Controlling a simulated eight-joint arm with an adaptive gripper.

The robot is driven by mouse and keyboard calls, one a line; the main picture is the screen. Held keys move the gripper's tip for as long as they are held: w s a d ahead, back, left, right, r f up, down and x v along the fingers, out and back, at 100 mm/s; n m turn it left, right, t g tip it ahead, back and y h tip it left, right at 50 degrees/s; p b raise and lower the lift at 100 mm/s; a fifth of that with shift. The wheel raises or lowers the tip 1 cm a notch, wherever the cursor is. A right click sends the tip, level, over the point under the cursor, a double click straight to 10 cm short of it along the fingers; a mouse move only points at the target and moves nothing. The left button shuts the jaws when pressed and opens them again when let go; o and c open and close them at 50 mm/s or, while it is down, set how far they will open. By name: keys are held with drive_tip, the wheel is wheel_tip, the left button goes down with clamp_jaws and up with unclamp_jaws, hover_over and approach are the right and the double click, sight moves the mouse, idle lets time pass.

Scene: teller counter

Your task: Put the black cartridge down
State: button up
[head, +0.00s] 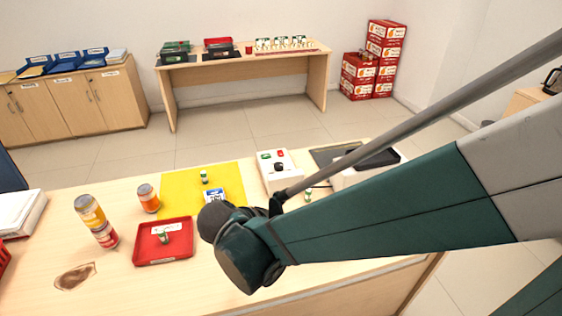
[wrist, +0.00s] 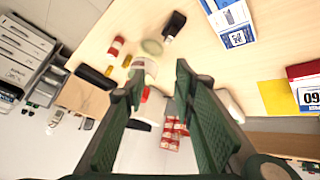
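My gripper shows in the wrist view (wrist: 160,78) with its two dark green fingers apart and nothing seen held between them. In the head view my wrist and arm hide its fingertips, above the front part of the counter. A small black block (wrist: 174,24) stands on the counter beyond the fingertips in the wrist view, apart from them. It may be the black cartridge, but I cannot tell for sure. In the head view a small black piece (head: 279,167) sits on a white box (head: 270,182) with green and red marks.
The counter (head: 120,188) holds a yellow mat (head: 177,178), a red tray (head: 150,258) with a small green-and-white item, an orange jar (head: 148,198), stacked cans (head: 90,211) and a brown stain (head: 75,277). A blue-and-white pack (head: 214,195) lies on the mat near my wrist.

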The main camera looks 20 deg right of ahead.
drive_tip(key=s+d+r+n+t+y, duration=0.1)
drive_tip(key=s+d+r+n+y, duration=0.1)
drive_tip(key=r, duration=0.4)
drive_tip(key=s+d+r+n+t+y, duration=0.2)
drive_tip(key=s+d+r+n+y, duration=0.1)
drive_tip(key=d+r+n+y, duration=0.1)
drive_tip(key=shift+s+r+n+y, duration=0.2)
drive_tip(key=shift+r+n+y, duration=0.2)
drive_tip(key=shift+r+n, duration=0.6)
drive_tip(key=shift+d+r, duration=0.1)
